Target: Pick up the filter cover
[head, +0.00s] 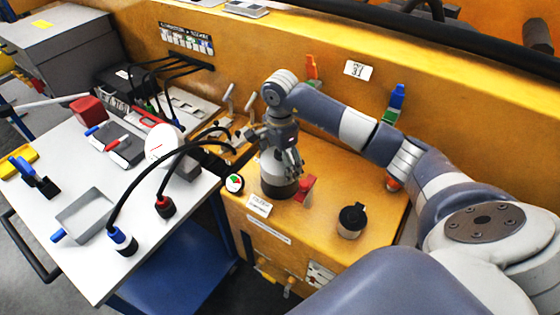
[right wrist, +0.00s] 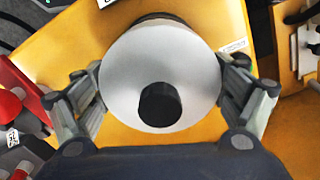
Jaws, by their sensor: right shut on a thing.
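The filter cover (right wrist: 188,72) is a round, silver-grey dome with a black knob (right wrist: 160,104) in its middle, seen from above in the right wrist view. My right gripper (right wrist: 162,98) has a finger on each side of it and is shut on it. My left gripper is not in view.
A black capped cup (head: 351,221) stands right of the cover on the yellow casting (head: 320,228). A red part (head: 305,188) is close beside the gripper. Black cables (head: 140,185) arch over the white table (head: 85,270) at left. A yellow wall (head: 240,75) rises behind.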

